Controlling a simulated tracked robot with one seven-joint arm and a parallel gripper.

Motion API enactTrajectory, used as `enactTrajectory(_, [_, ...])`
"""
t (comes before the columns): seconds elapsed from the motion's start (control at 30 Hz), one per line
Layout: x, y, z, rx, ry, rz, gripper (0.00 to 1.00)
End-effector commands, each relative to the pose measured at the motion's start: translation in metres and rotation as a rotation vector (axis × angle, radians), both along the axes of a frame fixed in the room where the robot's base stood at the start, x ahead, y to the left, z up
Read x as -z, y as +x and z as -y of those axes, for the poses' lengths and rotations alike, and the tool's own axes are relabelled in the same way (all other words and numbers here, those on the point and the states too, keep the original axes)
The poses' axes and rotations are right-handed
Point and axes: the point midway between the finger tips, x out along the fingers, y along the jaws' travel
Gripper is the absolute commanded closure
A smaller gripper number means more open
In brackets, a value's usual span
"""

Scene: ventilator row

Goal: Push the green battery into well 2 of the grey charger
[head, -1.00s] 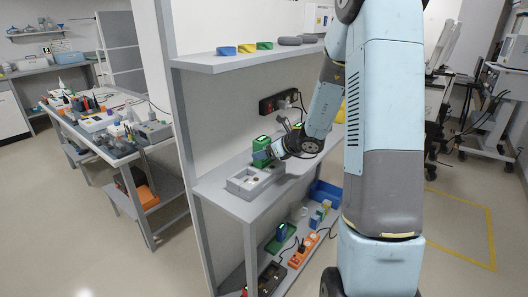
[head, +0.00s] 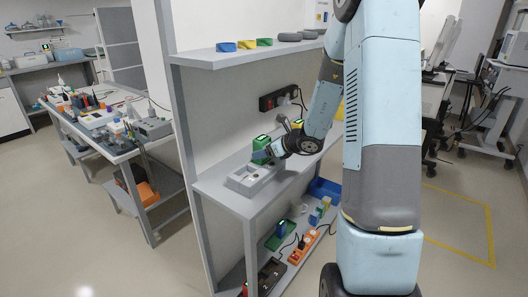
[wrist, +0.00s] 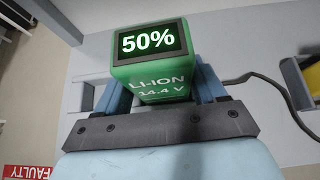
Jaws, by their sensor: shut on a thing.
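The green battery (head: 260,143) is held in my gripper (head: 266,155) over the shelf bench in the head view. In the wrist view the battery (wrist: 155,78) fills the space between the two blue fingers of my gripper (wrist: 162,90). Its lit display reads 50% and its side reads LI-ION 14.4 V. The grey charger (head: 236,184) sits on the bench just below and in front of the battery. Its wells are small and partly hidden, and I cannot tell which is well 2 or whether the battery touches the charger.
A shelf (head: 222,60) with coloured bins hangs above the bench. A black power strip (head: 275,100) is on the wall behind. The lower shelf holds an orange strip (head: 303,248) and a blue bin (head: 324,190). A red FAULTY label (wrist: 28,171) shows in the wrist view.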

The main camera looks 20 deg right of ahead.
Motion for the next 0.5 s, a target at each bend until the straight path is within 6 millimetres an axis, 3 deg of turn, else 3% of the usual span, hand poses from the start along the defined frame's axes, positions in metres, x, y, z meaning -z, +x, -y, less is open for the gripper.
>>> enactTrajectory(0.03, [-0.0001,-0.0001,0.0002,-0.001,-0.001,0.001,0.84])
enactTrajectory(0.07, [-0.0001,-0.0001,0.0002,-0.001,-0.001,0.001,0.92])
enactTrajectory(0.43, [0.0,0.0,0.0005,0.0,-0.002,0.001,0.92])
enactTrajectory(0.47, [0.0,-0.0001,0.0007,0.0,-0.002,0.001,0.28])
enactTrajectory(0.5, [0.0001,-0.0001,0.0006,0.0,-0.002,0.001,0.24])
